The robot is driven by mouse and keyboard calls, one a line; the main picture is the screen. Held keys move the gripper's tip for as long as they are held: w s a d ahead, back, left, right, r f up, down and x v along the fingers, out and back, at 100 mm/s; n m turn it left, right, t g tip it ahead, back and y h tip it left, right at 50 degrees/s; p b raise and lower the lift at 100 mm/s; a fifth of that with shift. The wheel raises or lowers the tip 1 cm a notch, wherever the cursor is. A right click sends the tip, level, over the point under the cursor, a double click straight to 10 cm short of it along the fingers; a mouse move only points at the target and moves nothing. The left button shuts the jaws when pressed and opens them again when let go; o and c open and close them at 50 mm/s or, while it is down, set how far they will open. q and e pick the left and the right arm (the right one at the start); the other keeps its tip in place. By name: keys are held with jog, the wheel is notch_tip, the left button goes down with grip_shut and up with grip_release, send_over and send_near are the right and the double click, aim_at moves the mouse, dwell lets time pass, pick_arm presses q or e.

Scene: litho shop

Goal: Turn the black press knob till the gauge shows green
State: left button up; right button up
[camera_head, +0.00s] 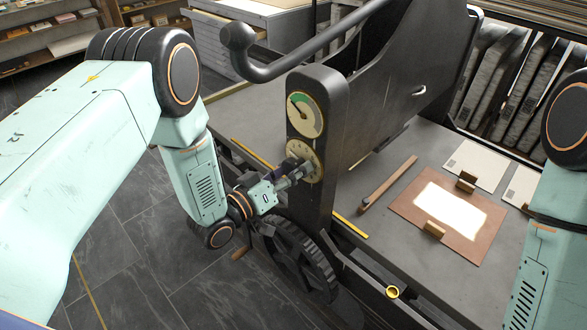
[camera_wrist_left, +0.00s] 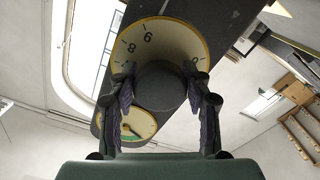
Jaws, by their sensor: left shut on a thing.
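The black press knob (camera_wrist_left: 160,86) sits at the centre of a cream numbered dial (camera_head: 296,150) on the front of the dark press post. My left gripper (camera_head: 300,170) is at this dial and mostly hides the knob in the head view. In the left wrist view its two fingers stand on either side of the knob, shut on it. The gauge also shows in the left wrist view (camera_wrist_left: 142,120). My right gripper is out of view.
A black lever (camera_head: 285,68) with a ball end juts out above the gauge. A toothed wheel (camera_head: 300,262) is below the dial. The press bed at right carries a brown board (camera_head: 408,212) with a white sheet, and a wooden bar (camera_head: 388,184).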

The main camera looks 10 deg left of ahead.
pick_arm(q)
jog(key=m, duration=0.3)
jog(key=shift+a+m+b, duration=0.1)
jog(key=shift+m+b, duration=0.3)
jog(key=shift+w+r+m+b, duration=0.1)
jog(key=shift+m+b, duration=0.25)
jog(key=shift+m, duration=1.45)
jog(key=o, duration=1.2)
jog(key=shift+c, duration=0.2)
jog(key=v, duration=1.2)
